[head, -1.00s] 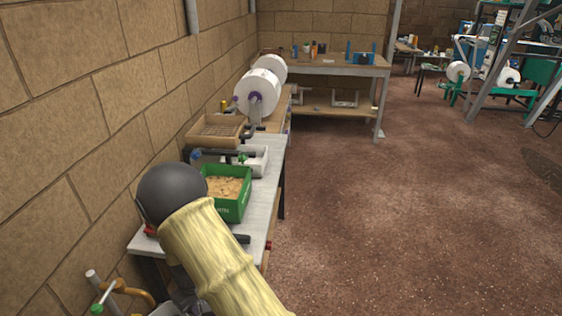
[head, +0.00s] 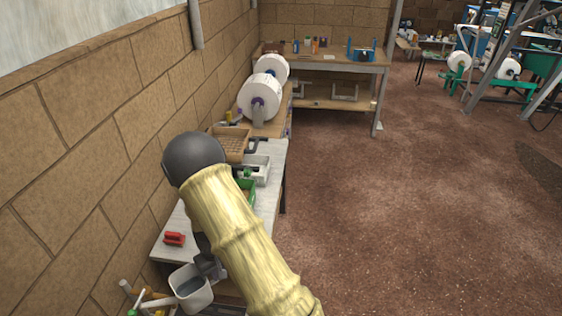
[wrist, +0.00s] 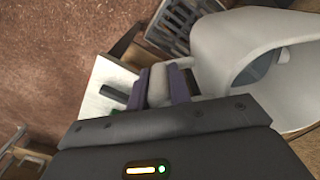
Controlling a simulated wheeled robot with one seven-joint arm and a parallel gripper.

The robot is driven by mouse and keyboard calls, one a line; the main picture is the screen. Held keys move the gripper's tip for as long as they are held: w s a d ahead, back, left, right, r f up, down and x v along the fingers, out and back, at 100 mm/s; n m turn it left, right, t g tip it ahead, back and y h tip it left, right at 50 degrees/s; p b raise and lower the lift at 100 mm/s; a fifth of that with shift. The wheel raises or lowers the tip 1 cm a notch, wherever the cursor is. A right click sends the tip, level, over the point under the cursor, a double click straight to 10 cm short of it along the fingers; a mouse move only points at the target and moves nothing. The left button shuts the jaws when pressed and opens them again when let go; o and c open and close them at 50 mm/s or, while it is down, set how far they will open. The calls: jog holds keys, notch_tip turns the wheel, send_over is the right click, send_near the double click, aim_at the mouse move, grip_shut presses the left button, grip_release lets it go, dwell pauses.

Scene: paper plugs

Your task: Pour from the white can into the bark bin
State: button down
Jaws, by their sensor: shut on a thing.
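The white can (head: 188,291) is low in the head view, off the near end of the bench, roughly upright with its mouth up and grey inside. In the wrist view the can (wrist: 225,45) fills the right side, its opening facing right. My gripper (wrist: 160,86) is shut on the can's handle, which lies between the purple fingers; in the head view it (head: 212,268) is partly hidden by my arm. The green bin (head: 247,187), which held tan bark chips in the earlier frame, stands on the bench, mostly hidden behind my arm.
A red object (head: 174,239) lies on the near part of the bench (head: 175,222). A white tray (head: 262,160) and a brown tray (head: 231,141) stand beyond the green bin. White rolls (head: 260,97) are farther back. A brick wall is at left; the floor at right is clear.

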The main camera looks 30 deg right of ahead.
jog(key=d+r+m+p, duration=0.1)
jog(key=d+r+p, duration=0.3)
jog(key=r+p, duration=1)
jog(key=shift+r+m+p, duration=0.3)
jog(key=shift+m+p, duration=0.1)
jog(key=shift+p, duration=0.35)
jog(key=shift+d, duration=0.15)
